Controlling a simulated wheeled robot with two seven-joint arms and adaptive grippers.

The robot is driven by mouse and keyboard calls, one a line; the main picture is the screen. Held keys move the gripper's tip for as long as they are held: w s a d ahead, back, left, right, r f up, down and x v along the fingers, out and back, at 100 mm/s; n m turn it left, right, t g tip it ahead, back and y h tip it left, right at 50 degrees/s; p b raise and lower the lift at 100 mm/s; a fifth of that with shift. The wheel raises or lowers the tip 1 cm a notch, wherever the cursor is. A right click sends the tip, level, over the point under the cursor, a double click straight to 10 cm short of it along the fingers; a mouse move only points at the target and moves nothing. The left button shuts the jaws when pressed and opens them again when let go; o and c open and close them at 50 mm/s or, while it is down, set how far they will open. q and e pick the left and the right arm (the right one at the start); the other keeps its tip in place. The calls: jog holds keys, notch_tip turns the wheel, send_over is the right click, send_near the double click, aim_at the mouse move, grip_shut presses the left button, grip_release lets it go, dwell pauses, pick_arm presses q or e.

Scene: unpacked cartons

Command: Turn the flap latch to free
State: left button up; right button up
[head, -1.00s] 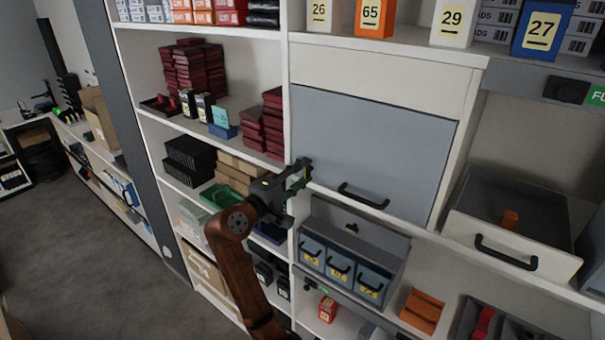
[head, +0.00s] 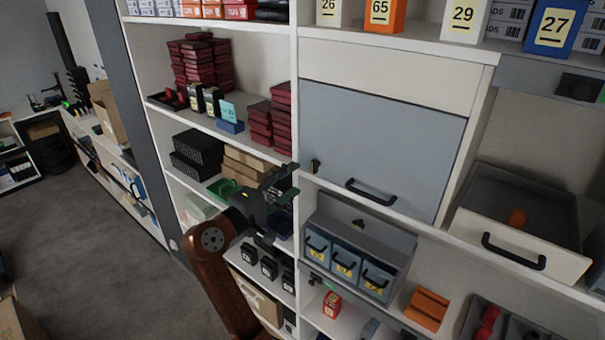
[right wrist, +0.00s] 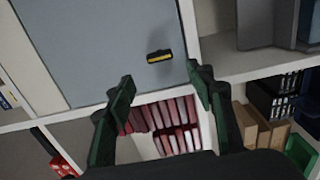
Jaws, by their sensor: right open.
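The flap (head: 380,140) is a blue-grey panel, closed across its compartment, with a black bar handle (head: 371,193) near its lower edge. The flap latch (head: 315,165) is a small black piece with a yellow mark at the flap's lower left corner. It looks upright in the head view. My right gripper (head: 289,183) is open and empty, just left of and below the latch, apart from it. In the right wrist view the latch (right wrist: 159,57) shows beyond the gap between the open fingertips (right wrist: 160,76). My left gripper is out of view.
A shelf upright (head: 296,120) stands beside the flap's left edge. Below the flap is a grey bin rack (head: 345,263). An open drawer (head: 520,247) juts out at right.

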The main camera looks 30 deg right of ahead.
jog(key=v, duration=0.3)
jog(key=shift+s+a, duration=0.15)
jog(key=shift+a, duration=0.2)
jog(key=shift+f, duration=0.1)
